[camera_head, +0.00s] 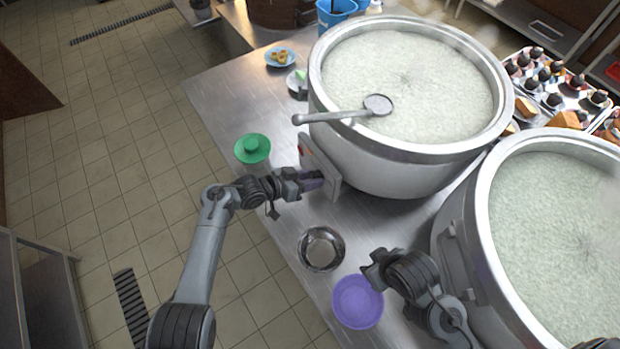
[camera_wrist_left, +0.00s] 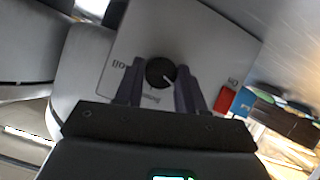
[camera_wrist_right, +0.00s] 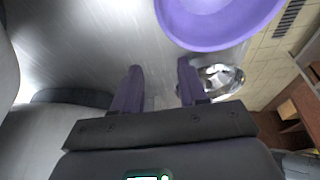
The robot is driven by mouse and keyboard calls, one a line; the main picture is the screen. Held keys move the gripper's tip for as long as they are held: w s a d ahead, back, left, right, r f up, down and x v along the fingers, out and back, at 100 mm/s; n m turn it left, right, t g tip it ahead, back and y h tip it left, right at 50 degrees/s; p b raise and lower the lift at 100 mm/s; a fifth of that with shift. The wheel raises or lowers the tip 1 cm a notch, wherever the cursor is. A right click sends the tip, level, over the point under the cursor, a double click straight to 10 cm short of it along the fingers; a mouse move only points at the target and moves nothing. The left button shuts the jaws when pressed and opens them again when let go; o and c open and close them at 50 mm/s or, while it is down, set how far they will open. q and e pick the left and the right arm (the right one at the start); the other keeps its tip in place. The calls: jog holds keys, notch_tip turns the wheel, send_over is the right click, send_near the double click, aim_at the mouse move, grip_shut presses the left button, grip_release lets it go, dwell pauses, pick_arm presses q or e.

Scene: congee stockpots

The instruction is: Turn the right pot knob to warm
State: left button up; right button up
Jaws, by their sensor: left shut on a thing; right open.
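The far pot (camera_head: 335,165), left of the other in the head view, has a pale control panel (camera_head: 318,168) on its side. In the left wrist view the panel (camera_wrist_left: 200,40) carries a round dark knob (camera_wrist_left: 160,73) with a white pointer line toward the lower right. That pot's knob is not visible.
A steel bowl (camera_head: 321,250) and a purple bowl (camera_head: 358,302) stand on the metal counter (camera_head: 225,95) near my right gripper. A ladle (camera_head: 345,115) rests on the far pot's rim. A red switch (camera_wrist_left: 226,99) is on the panel.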

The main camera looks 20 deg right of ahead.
pick_arm(q)
jog(key=o, duration=1)
jog(key=shift+o, duration=0.2)
jog(key=shift+a, duration=0.1)
jog(key=shift+a+r, duration=0.2)
jog(key=shift+a, duration=0.05)
jog(key=p+v, duration=0.3)
jog(key=v, duration=0.7)
